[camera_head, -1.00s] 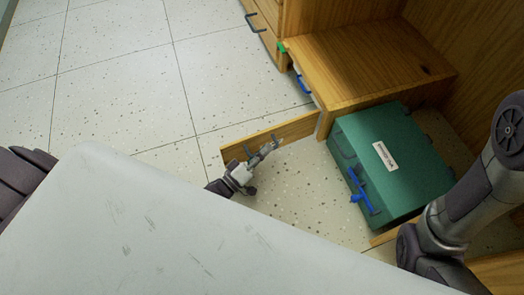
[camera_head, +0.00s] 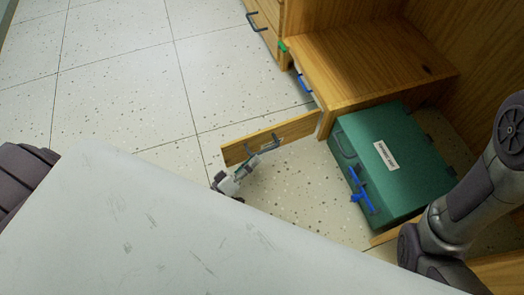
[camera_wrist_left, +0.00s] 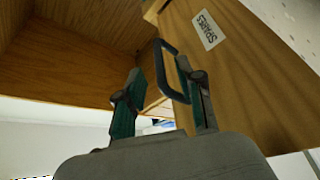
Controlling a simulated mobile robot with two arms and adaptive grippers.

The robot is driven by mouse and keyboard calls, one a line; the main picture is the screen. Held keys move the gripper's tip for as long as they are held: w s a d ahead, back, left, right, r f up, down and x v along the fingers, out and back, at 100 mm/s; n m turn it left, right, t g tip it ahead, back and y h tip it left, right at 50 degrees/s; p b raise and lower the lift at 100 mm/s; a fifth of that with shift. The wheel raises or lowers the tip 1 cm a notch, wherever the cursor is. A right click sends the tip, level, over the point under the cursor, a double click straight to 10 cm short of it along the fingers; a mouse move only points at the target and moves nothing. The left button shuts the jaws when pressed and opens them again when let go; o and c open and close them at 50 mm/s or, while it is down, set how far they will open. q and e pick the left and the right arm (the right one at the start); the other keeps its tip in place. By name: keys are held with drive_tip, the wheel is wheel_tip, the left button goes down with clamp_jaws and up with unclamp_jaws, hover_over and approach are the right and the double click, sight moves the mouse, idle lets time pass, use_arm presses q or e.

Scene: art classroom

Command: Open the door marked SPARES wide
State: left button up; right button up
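The SPARES door (camera_head: 285,131) is a wooden panel swung out from the low cabinet (camera_head: 370,62), standing edge-up over the floor. In the left wrist view the door (camera_wrist_left: 235,75) fills the right side, with its white SPARES label (camera_wrist_left: 208,30). Its dark loop handle (camera_wrist_left: 159,66) shows ahead of my left gripper (camera_wrist_left: 158,68). The fingers are apart, with the right fingertip overlapping the loop; contact cannot be told. In the head view my left gripper (camera_head: 254,162) is beside the door's handle side. My right gripper is out of view.
A green case (camera_head: 400,165) with a white label and blue latch stands right of the door, by the cabinet. A pale grey surface (camera_head: 150,225) covers the foreground. Speckled floor (camera_head: 230,75) beyond the door is clear.

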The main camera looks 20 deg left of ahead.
use_arm(q)
drive_tip(key=v, duration=0.6)
drive_tip(key=shift+s+a, duration=0.15)
drive_tip(key=shift+s, duration=0.1)
drive_tip(key=shift+f, duration=0.1)
